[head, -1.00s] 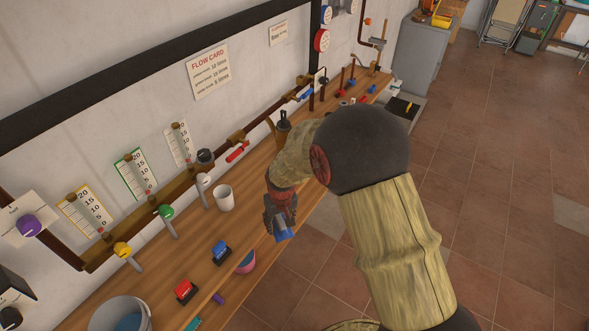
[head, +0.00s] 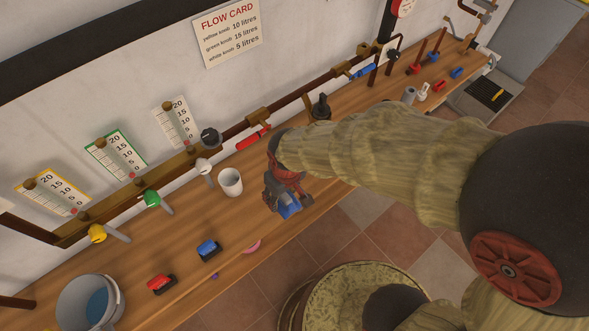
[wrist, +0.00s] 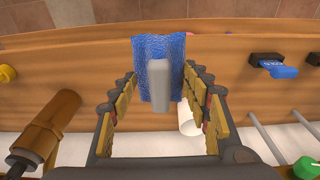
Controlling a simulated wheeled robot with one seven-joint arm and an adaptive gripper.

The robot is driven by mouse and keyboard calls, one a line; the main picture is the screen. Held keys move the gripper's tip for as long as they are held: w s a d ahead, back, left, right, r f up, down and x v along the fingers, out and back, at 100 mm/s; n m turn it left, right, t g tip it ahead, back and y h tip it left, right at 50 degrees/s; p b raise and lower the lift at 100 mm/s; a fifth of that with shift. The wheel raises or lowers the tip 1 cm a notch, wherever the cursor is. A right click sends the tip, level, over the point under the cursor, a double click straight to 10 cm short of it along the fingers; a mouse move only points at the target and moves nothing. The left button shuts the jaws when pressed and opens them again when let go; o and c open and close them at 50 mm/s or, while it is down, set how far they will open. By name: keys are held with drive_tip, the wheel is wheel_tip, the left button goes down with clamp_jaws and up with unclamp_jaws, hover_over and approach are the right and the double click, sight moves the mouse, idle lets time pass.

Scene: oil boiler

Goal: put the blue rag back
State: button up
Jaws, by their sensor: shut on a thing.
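The blue rag (wrist: 158,50) is held in my gripper (wrist: 160,95), with a jaw on each side of it and a grey bar-like piece (wrist: 159,80) in front of it. In the head view the blue rag (head: 288,205) shows below my gripper (head: 283,193), which is over the wooden bench (head: 240,215) close to its front edge. The rag's height above the bench is hard to tell.
A white cup (head: 230,182) stands left of my gripper. A blue block (head: 208,249), a red block (head: 161,284) and a grey bucket (head: 90,303) are further left. Pipes and valves run along the wall. A pink item (head: 251,246) sits at the front edge.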

drive_tip(key=w+d+f+b, duration=0.1)
drive_tip(key=w+f, duration=0.2)
drive_tip(key=w, duration=0.1)
drive_tip(key=w+d+f+b, duration=0.1)
drive_tip(key=w+d+f, duration=0.1)
drive_tip(key=w+f, duration=0.1)
drive_tip(key=w+d+f+b, duration=0.1)
drive_tip(key=w+f, duration=0.1)
drive_tip(key=w, duration=0.3)
drive_tip(key=shift+d+f+b, duration=0.15)
drive_tip(key=shift+f+b, duration=0.2)
drive_tip(key=shift+f, duration=0.05)
drive_tip(key=shift+w+d+f, duration=0.15)
drive_tip(key=shift+w+f, duration=0.15)
drive_tip(key=shift+f, duration=0.15)
drive_tip(key=shift+w+f+b, duration=0.15)
drive_tip(key=shift+f+b, duration=0.65)
drive_tip(key=shift+f, duration=0.8)
drive_tip(key=shift+f, duration=0.1)
drive_tip(key=o, duration=0.9)
drive_tip(key=shift+o, duration=0.5)
